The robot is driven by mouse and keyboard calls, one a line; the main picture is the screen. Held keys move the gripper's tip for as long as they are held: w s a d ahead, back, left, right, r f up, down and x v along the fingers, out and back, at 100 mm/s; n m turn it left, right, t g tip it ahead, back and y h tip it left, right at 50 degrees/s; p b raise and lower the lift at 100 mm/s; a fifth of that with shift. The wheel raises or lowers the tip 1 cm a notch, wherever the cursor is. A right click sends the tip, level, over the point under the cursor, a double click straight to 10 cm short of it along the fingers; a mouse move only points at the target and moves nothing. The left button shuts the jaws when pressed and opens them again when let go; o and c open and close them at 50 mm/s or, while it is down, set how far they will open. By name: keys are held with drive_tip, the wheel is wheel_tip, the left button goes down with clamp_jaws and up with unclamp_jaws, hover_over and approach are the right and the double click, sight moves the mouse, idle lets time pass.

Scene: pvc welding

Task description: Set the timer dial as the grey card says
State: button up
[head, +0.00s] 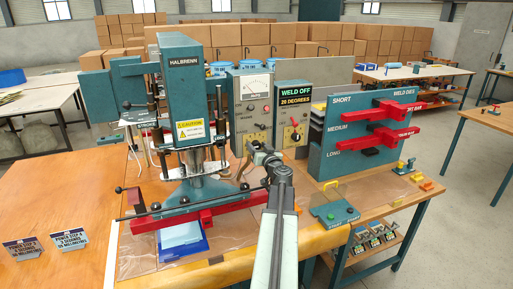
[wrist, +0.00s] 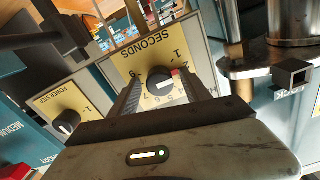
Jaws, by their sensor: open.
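The timer dial (wrist: 160,81) is a round black knob on a yellow plate marked SECONDS, with a red mark near the 2. My gripper (wrist: 162,92) is open, one finger on either side of the knob in the wrist view; I cannot tell whether they touch it. In the head view my gripper (head: 258,150) is in front of the grey box with the meter (head: 250,90), and the arm hides part of it. Two small cards, a left one (head: 24,249) and a right one (head: 70,240), stand on the wooden table; their small print and which is grey are unclear.
A POWER STEP dial (wrist: 67,122) is beside the timer in the wrist view. The head view shows a WELD OFF sign (head: 294,96), the teal press (head: 183,90) to the left, a teal rack (head: 365,135) with red bars to the right, and a blue tray (head: 185,250) below.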

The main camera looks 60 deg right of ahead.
drive_tip(key=shift+a, duration=0.1)
clamp_jaws()
drive_tip(key=shift+m, duration=0.4)
drive_tip(key=m, duration=0.4)
drive_tip(key=shift+m, duration=0.4)
drive_tip(key=m, duration=0.6)
drive_tip(key=shift+s+f, duration=0.1)
unclamp_jaws()
